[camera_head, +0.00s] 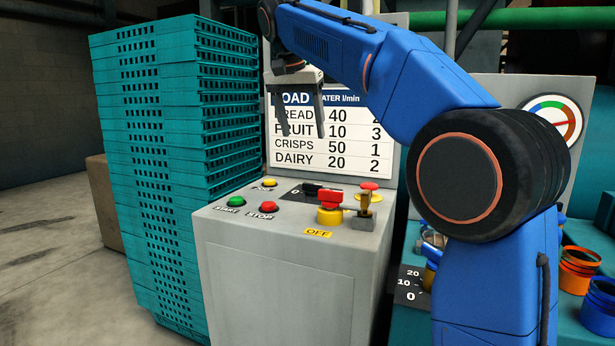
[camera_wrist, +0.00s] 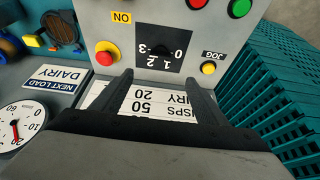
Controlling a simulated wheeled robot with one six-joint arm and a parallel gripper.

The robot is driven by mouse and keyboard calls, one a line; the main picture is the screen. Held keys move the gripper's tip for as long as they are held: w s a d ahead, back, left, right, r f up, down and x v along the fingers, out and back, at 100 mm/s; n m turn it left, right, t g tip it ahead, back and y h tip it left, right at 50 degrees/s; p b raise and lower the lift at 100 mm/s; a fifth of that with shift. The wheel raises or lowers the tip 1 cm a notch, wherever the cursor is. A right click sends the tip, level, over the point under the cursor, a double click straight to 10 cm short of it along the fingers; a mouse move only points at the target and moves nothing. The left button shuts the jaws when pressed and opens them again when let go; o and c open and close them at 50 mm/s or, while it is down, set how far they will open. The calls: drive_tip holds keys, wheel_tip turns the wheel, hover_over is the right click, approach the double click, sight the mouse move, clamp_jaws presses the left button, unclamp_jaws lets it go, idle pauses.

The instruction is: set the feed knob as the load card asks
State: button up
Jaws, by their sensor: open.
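The load card (camera_head: 345,171) stands upright behind the grey control box. Its DAIRY row reads 20 and 2, and the wrist view shows part of the card (camera_wrist: 150,101) upside down. A sign (camera_wrist: 58,77) reads NEXT LOAD DAIRY. A black knob (camera_head: 312,187), apparently the feed knob, sits on a black plate on the box top. In the wrist view its plate (camera_wrist: 174,61) is marked 0 to 3, but the knob's setting is unclear. My gripper (camera_head: 301,134) is open and empty in front of the card, above the box; its fingers (camera_wrist: 160,76) frame the card.
The box top (camera_head: 225,214) carries green, red and yellow buttons, a red switch (camera_head: 330,200) labelled OFF and a brass lever (camera_head: 365,205) close to the knob. Teal crates (camera_head: 170,170) are stacked at left. A gauge (camera_head: 553,120) stands at right. Free air lies above the buttons.

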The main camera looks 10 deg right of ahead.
sight(312, 184)
drive_tip(key=x, duration=1.7)
drive_tip(key=shift+f, duration=0.1)
drive_tip(key=shift+c, duration=0.7)
drive_tip(key=c, duration=0.9)
